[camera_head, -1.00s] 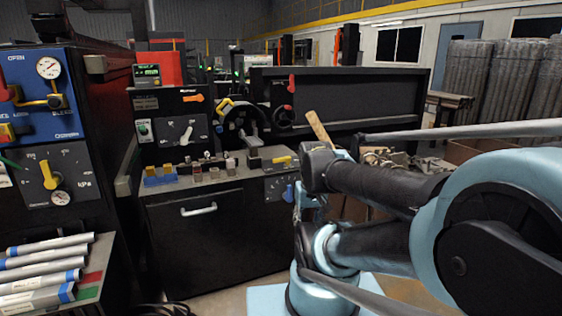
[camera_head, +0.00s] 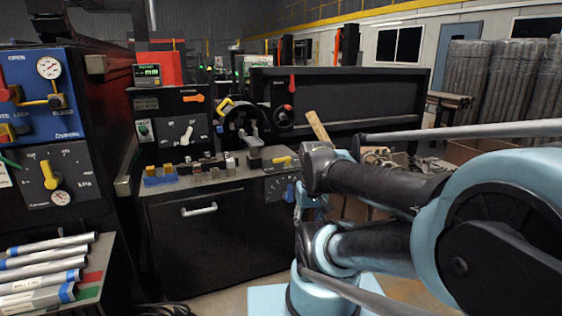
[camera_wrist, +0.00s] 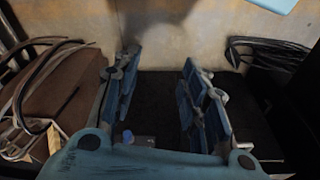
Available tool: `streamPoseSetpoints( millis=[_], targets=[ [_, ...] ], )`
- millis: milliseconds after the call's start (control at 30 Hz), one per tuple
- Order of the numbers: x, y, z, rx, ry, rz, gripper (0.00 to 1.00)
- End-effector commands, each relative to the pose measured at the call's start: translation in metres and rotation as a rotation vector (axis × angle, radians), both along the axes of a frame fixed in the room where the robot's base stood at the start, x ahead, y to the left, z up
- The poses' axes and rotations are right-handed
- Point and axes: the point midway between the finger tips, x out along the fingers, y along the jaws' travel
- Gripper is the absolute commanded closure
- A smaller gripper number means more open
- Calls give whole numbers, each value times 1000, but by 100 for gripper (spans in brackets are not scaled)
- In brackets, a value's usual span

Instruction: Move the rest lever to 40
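I cannot read any label naming the rest lever. The lathe-like machine has several candidates: a pale lever (camera_head: 187,134) on a dial plate with a printed scale, an orange lever (camera_head: 193,98) above it, and a grey lever (camera_head: 252,140) below a yellow handle (camera_head: 226,105). A yellow lever (camera_head: 283,160) sits on the right top, over a blue knob (camera_head: 289,192). The scale numbers are too small to read. My gripper (camera_wrist: 160,67) is open and empty in the wrist view, fingers apart over a dark surface. It cannot be made out in the head view.
A blue valve panel (camera_head: 44,95) and a kPa dial with a yellow pointer (camera_head: 50,175) stand at the left, above metal tubes (camera_head: 45,263). A cabinet handle (camera_head: 199,209) faces forward. Dark cables (camera_wrist: 270,48) lie on the floor. Bare floor shows beyond my fingers.

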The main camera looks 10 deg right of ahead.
Motion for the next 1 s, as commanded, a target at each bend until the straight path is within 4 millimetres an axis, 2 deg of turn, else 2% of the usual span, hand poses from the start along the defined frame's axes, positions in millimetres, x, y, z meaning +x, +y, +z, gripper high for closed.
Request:
streamPoseSetpoints(
  millis=[200,233,333,400,433,667,1000],
  targets=[
    [0,0,0,0,0,0,60],
    [0,0,0,0,0,0,65],
    [-6,0,6,0,-12,1,87],
    [-2,0,11,2,-16,4,100],
    [2,1,15,2,-17,8,100],
    [51,3,50,10,-39,42,100],
    [140,5,92,22,-76,96,100]
  ],
)
